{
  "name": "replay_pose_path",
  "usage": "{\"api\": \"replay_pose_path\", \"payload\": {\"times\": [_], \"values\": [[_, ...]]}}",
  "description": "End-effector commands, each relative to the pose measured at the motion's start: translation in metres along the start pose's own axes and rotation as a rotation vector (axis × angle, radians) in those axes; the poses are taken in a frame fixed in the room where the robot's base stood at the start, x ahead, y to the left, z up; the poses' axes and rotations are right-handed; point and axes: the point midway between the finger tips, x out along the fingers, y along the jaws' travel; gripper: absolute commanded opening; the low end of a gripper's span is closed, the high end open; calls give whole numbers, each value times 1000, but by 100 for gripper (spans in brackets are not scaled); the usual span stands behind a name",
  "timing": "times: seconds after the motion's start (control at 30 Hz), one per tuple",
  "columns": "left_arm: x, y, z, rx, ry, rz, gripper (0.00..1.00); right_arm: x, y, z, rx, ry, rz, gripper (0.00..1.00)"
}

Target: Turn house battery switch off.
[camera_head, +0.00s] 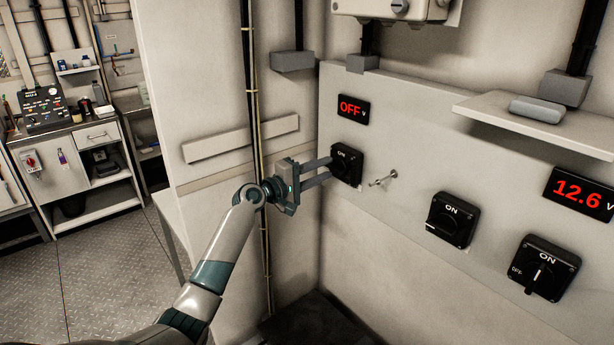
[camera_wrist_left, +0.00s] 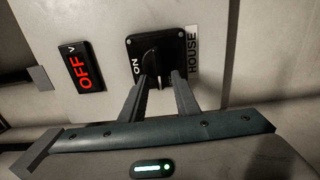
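The house battery switch (camera_head: 346,164) is a black square plate with a rotary knob on the grey panel. In the wrist view the switch (camera_wrist_left: 160,58) has "ON" on its left and a "HOUSE" label (camera_wrist_left: 193,52) on its right. Its knob lies crosswise to the ON direction, its white mark towards my gripper. The red display (camera_head: 353,108) above it reads OFF. My left gripper (camera_head: 328,170) is at the switch, fingers apart on either side of the knob's near end; I see no clear finger contact. The fingers partly hide the plate. My right gripper is not in view.
Two more rotary switches (camera_head: 451,220) (camera_head: 543,267) sit to the right; a display (camera_head: 580,194) there reads 12.6. A small metal toggle (camera_head: 383,179) sticks out beside the house switch. A shelf (camera_head: 539,122) juts out at upper right. A workbench (camera_head: 75,160) stands at far left.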

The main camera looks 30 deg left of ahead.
Motion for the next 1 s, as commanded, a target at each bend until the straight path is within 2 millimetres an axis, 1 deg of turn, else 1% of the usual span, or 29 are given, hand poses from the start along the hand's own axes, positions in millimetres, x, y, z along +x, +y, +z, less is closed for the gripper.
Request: {"api": "replay_pose_path", "payload": {"times": [0.17, 0.37, 0.8, 1.0], "values": [[-10, -2, -1, 2, 1, 0, 29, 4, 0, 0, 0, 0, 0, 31], [-37, -4, -1, 3, 1, -2, 29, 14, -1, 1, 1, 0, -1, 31], [-125, -5, -1, 3, 1, -2, 29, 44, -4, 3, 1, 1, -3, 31], [-156, -4, -1, 0, 1, -2, 29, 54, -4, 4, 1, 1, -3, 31]]}}
